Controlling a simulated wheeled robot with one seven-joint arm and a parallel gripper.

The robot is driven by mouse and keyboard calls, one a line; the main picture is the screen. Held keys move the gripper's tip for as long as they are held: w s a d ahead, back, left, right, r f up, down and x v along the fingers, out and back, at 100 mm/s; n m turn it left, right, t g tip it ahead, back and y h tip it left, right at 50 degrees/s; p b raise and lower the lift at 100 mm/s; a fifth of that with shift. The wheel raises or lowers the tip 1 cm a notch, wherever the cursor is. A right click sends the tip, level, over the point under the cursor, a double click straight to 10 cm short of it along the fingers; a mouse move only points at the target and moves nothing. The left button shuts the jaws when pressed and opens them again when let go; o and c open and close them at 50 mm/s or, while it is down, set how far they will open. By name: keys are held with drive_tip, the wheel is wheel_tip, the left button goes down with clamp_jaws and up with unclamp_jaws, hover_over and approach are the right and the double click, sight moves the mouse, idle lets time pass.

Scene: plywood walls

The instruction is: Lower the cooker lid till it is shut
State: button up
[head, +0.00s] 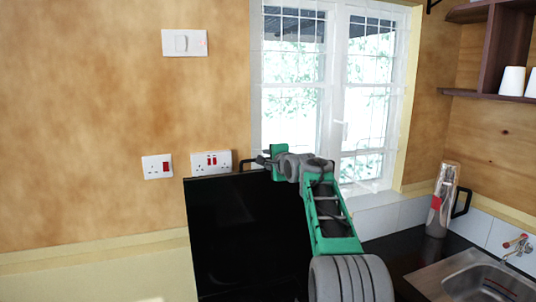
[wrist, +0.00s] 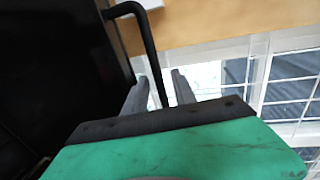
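The cooker lid (head: 245,235) is a black panel standing upright against the wall in the head view. It fills the left of the wrist view (wrist: 50,70). Its black bar handle (wrist: 150,45) sticks out from the lid's edge and also shows at the lid's top in the head view (head: 247,163). My gripper (head: 266,160) is at the top edge of the lid. In the wrist view its two grey fingers (wrist: 160,77) stand apart, with the handle bar running between them and gaps visible on both sides. The cooker's hob is not visible.
A window (head: 330,90) is behind my arm. A flask-like container (head: 439,208) stands on the dark counter (head: 400,250) at right, near a steel sink (head: 470,280) with a tap (head: 517,246). Shelves (head: 495,95) with white cups hang at upper right. Sockets (head: 212,162) are on the wall.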

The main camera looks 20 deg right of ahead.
drive_tip(key=shift+w, duration=0.1)
clamp_jaws()
drive_tip(key=shift+f, duration=0.1)
idle(1.3)
